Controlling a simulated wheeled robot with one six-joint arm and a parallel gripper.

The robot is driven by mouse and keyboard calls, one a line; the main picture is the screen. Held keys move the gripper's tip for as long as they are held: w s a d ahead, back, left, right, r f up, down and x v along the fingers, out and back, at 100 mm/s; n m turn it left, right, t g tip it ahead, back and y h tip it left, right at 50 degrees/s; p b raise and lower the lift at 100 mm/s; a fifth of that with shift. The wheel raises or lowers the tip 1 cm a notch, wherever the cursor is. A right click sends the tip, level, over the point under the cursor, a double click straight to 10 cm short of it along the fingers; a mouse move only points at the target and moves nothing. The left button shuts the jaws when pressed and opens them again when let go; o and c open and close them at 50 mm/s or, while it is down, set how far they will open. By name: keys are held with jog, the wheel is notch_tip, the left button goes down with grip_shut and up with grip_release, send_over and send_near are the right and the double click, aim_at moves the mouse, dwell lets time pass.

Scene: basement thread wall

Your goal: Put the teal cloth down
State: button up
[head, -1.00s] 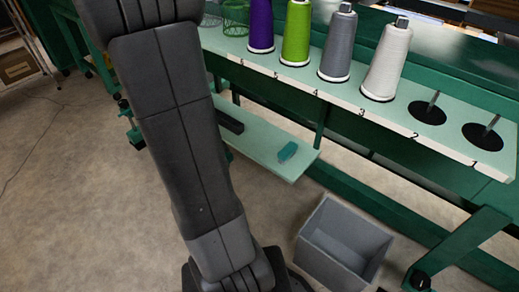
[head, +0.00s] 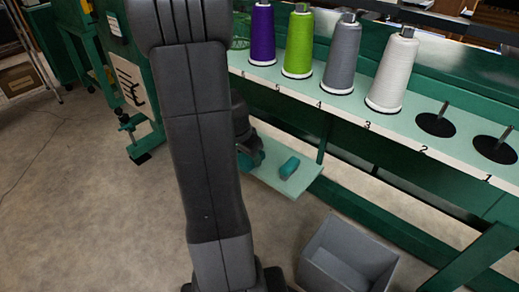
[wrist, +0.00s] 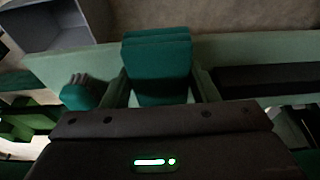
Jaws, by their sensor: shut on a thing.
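My gripper (wrist: 160,88) is shut on the teal cloth (wrist: 158,68), a folded block between the two fingers in the wrist view. In the head view, my gripper (head: 243,135) shows partly behind my arm, with a bit of the teal cloth (head: 251,161) under it at the left part of the pale green shelf (head: 293,187). The cloth is over the shelf; I cannot tell whether it touches it. A smaller teal thing (head: 289,167) lies on the shelf to the right; in the wrist view it shows grey bristle-like tips (wrist: 82,95).
A dark bar (wrist: 265,79) lies on the shelf beside the cloth. A grey open bin (head: 348,255) stands on the floor. Purple, green, grey and white thread cones (head: 391,75) stand on the rail above. Bare shelf shows around the small teal thing.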

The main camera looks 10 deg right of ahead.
jog(key=shift+w+d, duration=0.65)
jog(key=shift+d, duration=0.2)
jog(key=w+d, duration=0.1)
jog(key=w+d+f, duration=0.1)
jog(key=shift+d+b, duration=0.35)
jog(key=shift+f, duration=0.25)
jog(key=shift+f, duration=0.2)
jog(key=o, duration=0.9)
jog(key=shift+r, duration=0.15)
